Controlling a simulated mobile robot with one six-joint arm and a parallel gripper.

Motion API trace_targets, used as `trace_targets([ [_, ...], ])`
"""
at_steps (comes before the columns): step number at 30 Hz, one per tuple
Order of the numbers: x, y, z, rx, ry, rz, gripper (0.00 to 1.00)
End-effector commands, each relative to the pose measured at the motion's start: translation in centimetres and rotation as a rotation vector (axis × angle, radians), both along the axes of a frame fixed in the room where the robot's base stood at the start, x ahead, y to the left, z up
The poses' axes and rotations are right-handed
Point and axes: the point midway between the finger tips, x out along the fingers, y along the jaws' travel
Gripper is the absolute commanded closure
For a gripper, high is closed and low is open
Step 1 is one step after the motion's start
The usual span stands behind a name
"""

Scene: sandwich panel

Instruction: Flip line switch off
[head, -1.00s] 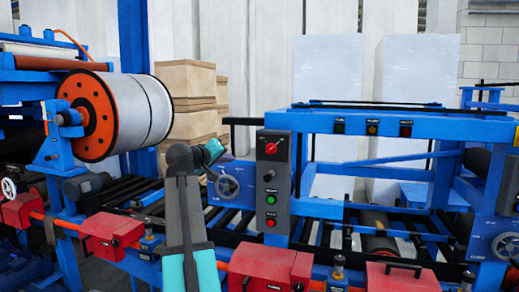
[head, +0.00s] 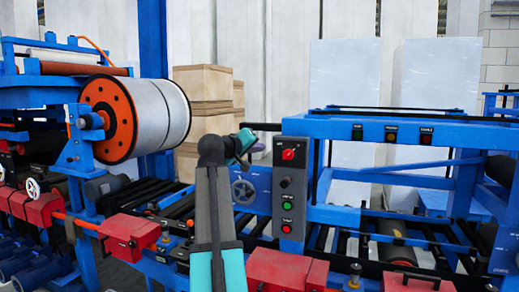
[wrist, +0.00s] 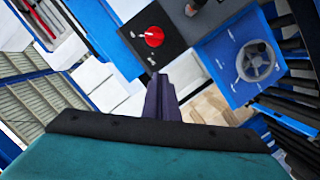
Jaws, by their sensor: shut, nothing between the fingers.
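A dark grey control box (head: 297,170) stands right of centre in the head view. A red switch knob (head: 288,154) is at its top, with a small dark selector, a green button (head: 286,205) and a red button (head: 286,228) below. The labels are too small to read. My gripper (head: 260,146) is shut and empty, just left of the box at about the red knob's height. In the wrist view, my closed dark fingers (wrist: 161,98) point toward the box, and the red knob (wrist: 154,36) shows beyond their tips, apart from them.
A blue plate with a handwheel (head: 243,191) is left of the box, below my gripper; the handwheel (wrist: 257,60) also shows in the wrist view. A blue machine frame (head: 450,133) extends right. A large roll (head: 160,112) and cardboard boxes (head: 205,88) stand left.

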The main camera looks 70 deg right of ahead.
Motion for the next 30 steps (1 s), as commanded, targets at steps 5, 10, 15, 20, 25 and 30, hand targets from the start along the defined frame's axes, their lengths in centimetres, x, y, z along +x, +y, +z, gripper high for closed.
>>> trace_targets([
  [5, -0.3, -2.4, -0.1, 0.002, 0.001, -0.001, 1.0],
  [10, -0.5, -4.7, -0.5, 0.001, 0.0, 0.0, 1.0],
  [15, -0.7, -6.5, -0.9, 0.001, -0.001, 0.0, 1.0],
  [20, -0.9, -7.9, -1.2, 0.002, -0.001, -0.001, 1.0],
  [25, -1.7, -8.0, -2.0, 0.001, 0.0, 0.001, 1.0],
  [30, -2.5, -8.0, -2.9, 0.001, 0.0, 0.001, 1.0],
])
